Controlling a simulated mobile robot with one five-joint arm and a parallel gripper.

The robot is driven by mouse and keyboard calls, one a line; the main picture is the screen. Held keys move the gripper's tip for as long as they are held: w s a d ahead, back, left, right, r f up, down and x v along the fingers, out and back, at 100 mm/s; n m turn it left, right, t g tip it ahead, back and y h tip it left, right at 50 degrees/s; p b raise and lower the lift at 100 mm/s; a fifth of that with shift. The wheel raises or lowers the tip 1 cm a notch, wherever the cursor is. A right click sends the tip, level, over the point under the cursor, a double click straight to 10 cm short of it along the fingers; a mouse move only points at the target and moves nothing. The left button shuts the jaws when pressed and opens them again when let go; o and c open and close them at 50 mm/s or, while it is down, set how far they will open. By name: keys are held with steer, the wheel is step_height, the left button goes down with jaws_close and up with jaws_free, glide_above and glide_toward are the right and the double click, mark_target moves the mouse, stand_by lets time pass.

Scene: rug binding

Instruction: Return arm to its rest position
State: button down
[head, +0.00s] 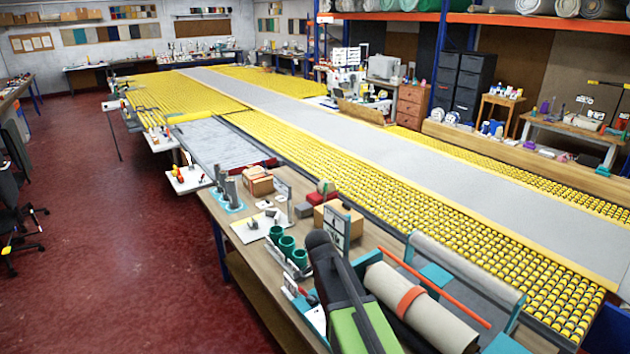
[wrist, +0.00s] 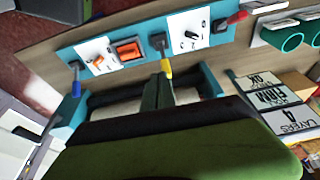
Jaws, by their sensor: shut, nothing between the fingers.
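My gripper (wrist: 158,84) shows in the wrist view as two dark, narrow fingers close together, with nothing held between them. Its broad black and green body fills the bottom of that view. In the head view my black and green arm (head: 345,290) slants across the bottom centre, above the wooden workbench (head: 215,212). The fingers cannot be made out in the head view.
Green cups (head: 285,246) and a label stand (head: 337,228) stand close to my arm. A beige roll (head: 412,305) with an orange band lies at its right. A long bed of yellow rollers (head: 455,205) runs behind. Red floor (head: 110,230) is open at left.

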steer(key=s+d+f+g+b, duration=0.1)
steer(key=s+d+f+b, duration=0.4)
steer(key=d+f+b, duration=0.35)
steer(key=s+f+n+g+y, duration=0.1)
steer(key=s+n+y, duration=0.1)
steer(key=s+n, duration=0.5)
steer(key=n, duration=0.4)
steer(key=shift+s+f+y+p, duration=0.15)
steer(key=shift+f+y+p, duration=0.15)
steer(key=shift+f+y, duration=0.1)
steer(key=shift+s+d, duration=0.1)
